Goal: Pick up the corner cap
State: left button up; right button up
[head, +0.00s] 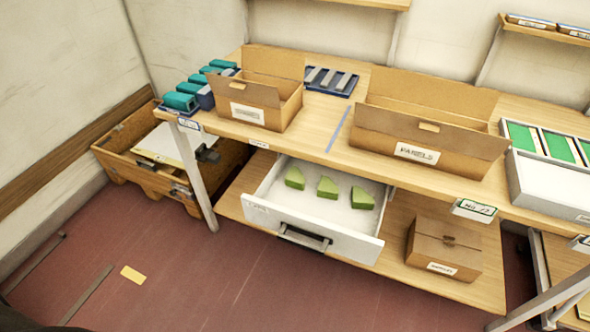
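Three small green angular blocks lie in the open white drawer (340,242) under the workbench; they look like corner caps, but I cannot be sure. The left block (295,178), the middle block (327,187) and the right block (362,198) lie apart in a row on the drawer's pale floor. The drawer is pulled out towards me. Neither of my grippers is in view.
On the workbench (325,150) stand an open cardboard box (262,117), a long box labelled PANELS (415,152) and teal-and-blue blocks (182,101). A closed carton (443,248) sits on the lower shelf. A wooden crate (140,172) stands at left. The red floor in front is mostly clear.

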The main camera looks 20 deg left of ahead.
aim_at(294, 179)
jog(key=j+z, duration=0.35)
jog(key=j, duration=0.25)
jog(key=j+z, duration=0.4)
jog(key=j, duration=0.15)
jog(key=k+j+z, duration=0.15)
jog(key=j+z, duration=0.2)
jog(key=j, duration=0.2)
